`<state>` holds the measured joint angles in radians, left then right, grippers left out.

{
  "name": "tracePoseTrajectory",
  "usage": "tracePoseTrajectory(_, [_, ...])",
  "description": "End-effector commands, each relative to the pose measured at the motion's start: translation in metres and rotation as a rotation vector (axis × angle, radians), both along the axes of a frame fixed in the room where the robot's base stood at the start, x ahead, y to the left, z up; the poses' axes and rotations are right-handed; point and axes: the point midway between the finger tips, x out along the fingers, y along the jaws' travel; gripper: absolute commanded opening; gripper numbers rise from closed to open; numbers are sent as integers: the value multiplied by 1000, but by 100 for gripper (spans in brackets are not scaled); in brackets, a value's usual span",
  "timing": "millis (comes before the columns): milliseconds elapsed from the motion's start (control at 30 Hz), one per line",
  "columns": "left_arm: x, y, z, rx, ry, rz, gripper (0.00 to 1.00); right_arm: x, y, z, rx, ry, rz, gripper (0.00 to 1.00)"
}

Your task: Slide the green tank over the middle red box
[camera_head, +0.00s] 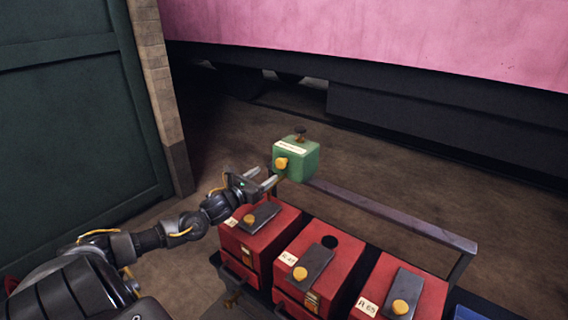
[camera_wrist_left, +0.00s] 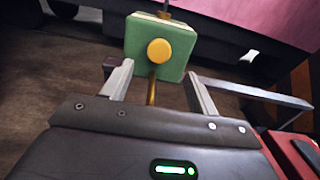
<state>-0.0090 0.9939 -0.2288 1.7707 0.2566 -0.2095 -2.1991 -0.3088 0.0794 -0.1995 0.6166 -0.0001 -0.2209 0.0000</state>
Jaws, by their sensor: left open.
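The green tank (camera_head: 297,160) is a small box with a yellow knob on its front, a label and a dark fitting on top. It is near the far rail, behind the left red box. My left gripper (camera_head: 268,178) is open just in front of it. In the left wrist view the green tank (camera_wrist_left: 172,40) is beyond the fingertips (camera_wrist_left: 158,80), with a thin brass rod below its knob; I cannot tell if they touch. The middle red box (camera_head: 318,262) has a dark plate with a yellow knob and a round dark hole on top. My right gripper is not seen.
A left red box (camera_head: 231,240) and a right red box (camera_head: 427,297) flank the middle one. A grey rail (camera_head: 390,213) runs behind them. A blue item (camera_head: 480,308) is at the lower right. A green panel (camera_head: 70,110) stands at left.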

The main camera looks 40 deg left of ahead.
Motion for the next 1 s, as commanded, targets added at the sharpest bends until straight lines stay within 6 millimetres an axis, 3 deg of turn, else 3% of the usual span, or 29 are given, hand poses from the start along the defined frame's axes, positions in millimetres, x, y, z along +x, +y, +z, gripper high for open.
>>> tracePoseTrajectory(167, [29,1,4,-4,-3,4,59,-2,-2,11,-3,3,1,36])
tracePoseTrajectory(500, [86,0,3,-3,-1,-1,59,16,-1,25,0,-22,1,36])
tracePoseTrajectory(700, [99,0,1,-1,1,-4,59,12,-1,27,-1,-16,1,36])
tracePoseTrajectory(1000, [100,0,0,0,1,-4,58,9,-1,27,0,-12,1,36])
